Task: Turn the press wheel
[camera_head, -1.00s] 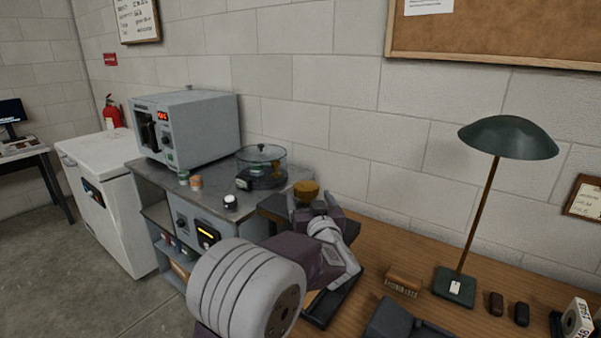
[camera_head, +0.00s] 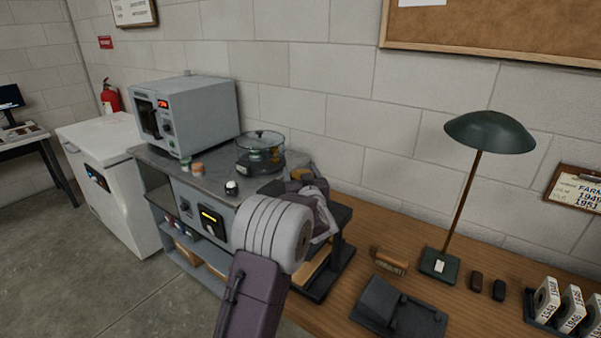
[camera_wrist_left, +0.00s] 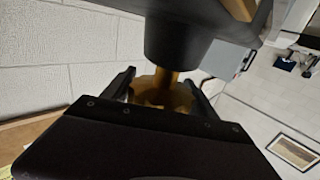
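The press (camera_head: 338,256) is a black frame standing on the near left end of the wooden bench. Its brass press wheel (camera_head: 299,174) sits on top, mostly covered by my left gripper (camera_head: 308,184) in the head view. In the left wrist view, the scalloped brass wheel (camera_wrist_left: 162,92) lies between the two dark fingers of my left gripper (camera_wrist_left: 160,86), one finger on each side. Its brass stem runs into a thick black cylinder. No clear gap shows between fingers and wheel, but I cannot tell whether they grip it. My right gripper is not in view.
A green desk lamp (camera_head: 438,264), a brown block (camera_head: 391,262) and a dark grey device (camera_head: 398,308) occupy the bench to the right. A grey cabinet (camera_head: 205,180) at left carries an oven (camera_head: 187,115) and a glass-lidded pot (camera_head: 260,152). A wall stands close behind.

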